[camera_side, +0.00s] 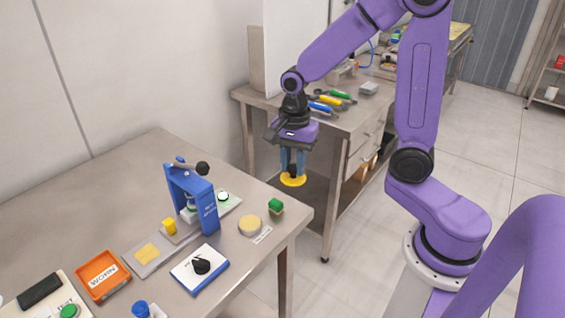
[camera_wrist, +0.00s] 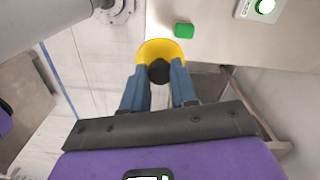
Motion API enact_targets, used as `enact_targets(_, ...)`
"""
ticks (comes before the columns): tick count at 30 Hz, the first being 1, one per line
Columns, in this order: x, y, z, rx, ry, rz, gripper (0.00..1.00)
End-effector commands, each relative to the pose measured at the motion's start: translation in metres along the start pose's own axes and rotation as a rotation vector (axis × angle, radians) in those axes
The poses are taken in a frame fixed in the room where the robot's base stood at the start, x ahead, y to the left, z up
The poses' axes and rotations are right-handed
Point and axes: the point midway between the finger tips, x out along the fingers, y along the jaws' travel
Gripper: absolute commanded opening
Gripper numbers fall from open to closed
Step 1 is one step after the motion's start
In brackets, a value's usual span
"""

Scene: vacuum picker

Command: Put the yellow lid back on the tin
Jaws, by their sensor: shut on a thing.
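My gripper (camera_side: 292,165) is shut on the black knob of the round yellow lid (camera_side: 293,180). It points down and holds the lid in the air, off the right edge of the table in the side view. In the wrist view the lid (camera_wrist: 160,47) shows beyond the blue fingers, with its black knob (camera_wrist: 159,72) between them. A low round thing with a pale yellow-tan top (camera_side: 249,225) stands near the table's right edge. It looks like the tin, but I cannot tell surely. It is apart from the lid, and I do not make it out in the wrist view.
A green block (camera_side: 276,206) stands at the table corner, near the round thing. A blue press (camera_side: 207,207) stands left of it, and a white dial box (camera_side: 200,265) lies in front. An orange tray (camera_side: 99,276) is farther left. A workbench with tools (camera_side: 333,101) stands behind.

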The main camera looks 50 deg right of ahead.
Motion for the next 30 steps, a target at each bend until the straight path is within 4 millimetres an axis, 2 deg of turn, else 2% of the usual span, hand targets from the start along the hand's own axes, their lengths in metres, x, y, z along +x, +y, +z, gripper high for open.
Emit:
enact_targets(5,-0.001,-0.001,0.006,-0.001,0.0,0.0,0.0)
enact_targets(18,0.033,-0.073,0.067,0.004,0.0,0.002,0.0)
enact_targets(23,0.04,-0.083,0.078,0.007,0.0,0.0,0.0)
enact_targets(30,0.052,-0.084,0.08,0.008,0.0,0.001,0.0)
